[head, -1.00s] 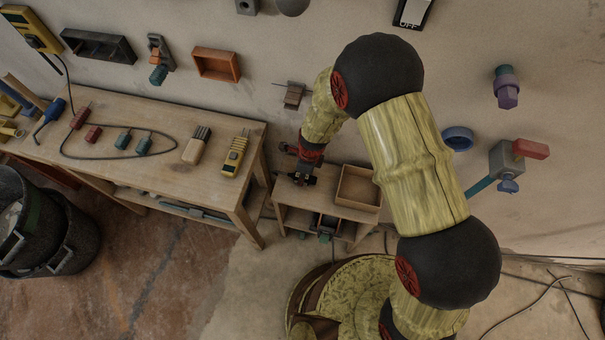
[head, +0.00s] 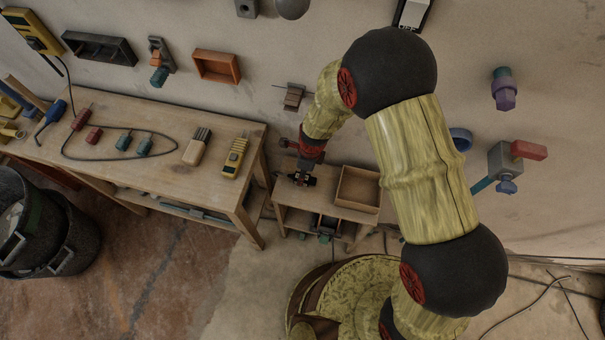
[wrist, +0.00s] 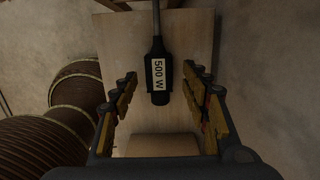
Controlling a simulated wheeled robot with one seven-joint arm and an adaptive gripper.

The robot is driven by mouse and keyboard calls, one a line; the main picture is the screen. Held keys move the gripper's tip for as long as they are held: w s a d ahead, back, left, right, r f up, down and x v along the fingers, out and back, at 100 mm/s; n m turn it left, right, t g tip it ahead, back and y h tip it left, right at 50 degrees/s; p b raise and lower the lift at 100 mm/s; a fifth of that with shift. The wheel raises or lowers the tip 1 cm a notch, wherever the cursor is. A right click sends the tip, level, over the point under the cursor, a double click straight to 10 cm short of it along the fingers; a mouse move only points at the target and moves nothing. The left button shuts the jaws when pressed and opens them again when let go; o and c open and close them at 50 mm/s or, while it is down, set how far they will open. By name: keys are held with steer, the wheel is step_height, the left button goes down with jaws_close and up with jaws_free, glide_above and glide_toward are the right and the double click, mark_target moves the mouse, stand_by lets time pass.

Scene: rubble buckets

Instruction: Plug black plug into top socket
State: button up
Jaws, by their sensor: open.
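A black plug (wrist: 159,82) with a white "500 W" label shows in the wrist view, its cord running up out of the picture. It is over the pale wooden top of a small stand (wrist: 190,32); I cannot tell whether it touches the wood. My gripper (wrist: 160,88) is open, with one finger on each side of the plug and gaps between. In the head view my gripper (head: 301,179) is low over the left part of the small stand (head: 325,212), and the plug cannot be made out. I cannot identify the top socket for certain in either view.
An open wooden box (head: 358,188) sits on the stand right of my gripper. A workbench (head: 120,108) with tools and coloured plugs stands to the left. Switches, valves and an orange frame (head: 217,67) are on the wall. Dark buckets (head: 60,240) stand at lower left.

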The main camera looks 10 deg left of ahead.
step_height(320, 180, up, 5)
steer(key=shift+f+p, duration=0.1)
steer(key=shift+p, duration=0.8)
steer(key=shift+w+d+r, duration=0.1)
steer(key=shift+w+r, duration=0.05)
steer(key=shift+r, duration=0.2)
steer(key=w+d+r+n+t, duration=0.1)
steer(key=d+r+n, duration=0.4)
steer(key=r, duration=0.7)
steer(key=d+r+n+t, duration=0.1)
steer(key=d+r+n, duration=0.35)
steer(key=r, duration=0.75)
steer(key=s+d+r+n+t, duration=0.2)
steer(key=s+d+r, duration=0.3)
steer(key=d+r, duration=0.4)
steer(key=shift+s+d+r+n, duration=0.25)
steer(key=shift+d+r+n, duration=0.15)
steer(key=shift+r+n, duration=0.3)
steer(key=shift+o, duration=0.2)
steer(key=s+d+r+n+t+h, duration=0.1)
steer(key=s+d+r+n, duration=0.4)
steer(key=s, duration=0.5)
steer(key=shift+d+r, duration=0.35)
steer(key=shift+d, duration=0.75)
steer(key=shift+o, duration=0.3)
steer(key=shift+s+d+n, duration=0.15)
steer(key=shift+s+n, duration=0.05)
steer(key=shift+n, duration=0.25)
